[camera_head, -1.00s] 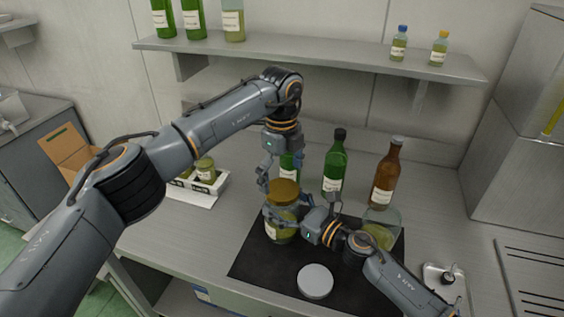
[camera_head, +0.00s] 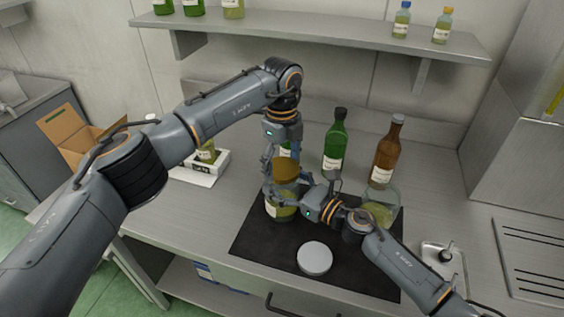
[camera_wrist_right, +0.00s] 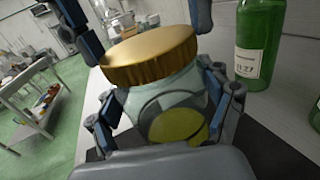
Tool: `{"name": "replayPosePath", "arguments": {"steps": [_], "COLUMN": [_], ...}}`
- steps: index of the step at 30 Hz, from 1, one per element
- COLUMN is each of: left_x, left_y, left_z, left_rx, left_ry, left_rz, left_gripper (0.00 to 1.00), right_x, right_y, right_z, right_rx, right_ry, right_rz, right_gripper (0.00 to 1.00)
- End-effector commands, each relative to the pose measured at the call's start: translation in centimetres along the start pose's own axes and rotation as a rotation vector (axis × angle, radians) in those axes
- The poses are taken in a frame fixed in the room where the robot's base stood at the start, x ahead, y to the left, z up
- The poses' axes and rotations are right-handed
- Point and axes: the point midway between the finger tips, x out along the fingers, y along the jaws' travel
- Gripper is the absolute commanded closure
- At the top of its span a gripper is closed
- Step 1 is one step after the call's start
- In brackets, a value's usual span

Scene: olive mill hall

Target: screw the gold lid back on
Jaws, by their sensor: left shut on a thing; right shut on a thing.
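The gold lid (camera_head: 287,170) sits on top of the glass jar (camera_head: 281,209), which stands upright on the black mat. In the right wrist view the gold lid (camera_wrist_right: 150,54) covers the mouth of the jar (camera_wrist_right: 172,106), with olive-green contents low inside. I cannot tell how far it is threaded. My left gripper (camera_head: 283,168) comes from above and is shut on the lid; its fingers show on both sides of it in the right wrist view. My right gripper (camera_head: 287,197) is shut around the jar's body from the right. The jar's label is partly hidden.
The black mat (camera_head: 255,240) also holds a pale round disc (camera_head: 314,258) in front and a glass bowl (camera_head: 381,207) at right. Green bottles (camera_head: 335,145) and a brown bottle (camera_head: 386,155) stand behind. A white tray (camera_head: 200,176) is at left. A shelf (camera_head: 310,34) hangs above.

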Motion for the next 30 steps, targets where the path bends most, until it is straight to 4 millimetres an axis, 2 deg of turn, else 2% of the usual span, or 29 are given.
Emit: {"name": "replayPosePath", "arguments": {"steps": [5,30], "left_x": [0.17,0.52], "left_y": [0.01,0.19], "left_z": [0.03,-0.16], "left_rx": [0.256,2.231], "left_ry": [-0.002,0.000], "left_rz": [0.001,0.003], "left_gripper": [0.59,0.59], "right_x": [-0.02,0.01], "right_y": [0.03,0.06], "right_z": [-0.08,-0.01], "right_rx": [0.003,0.002], "right_ry": [0.001,-0.001], "right_rz": [0.001,0.002], "right_gripper": [1.00,1.00]}}
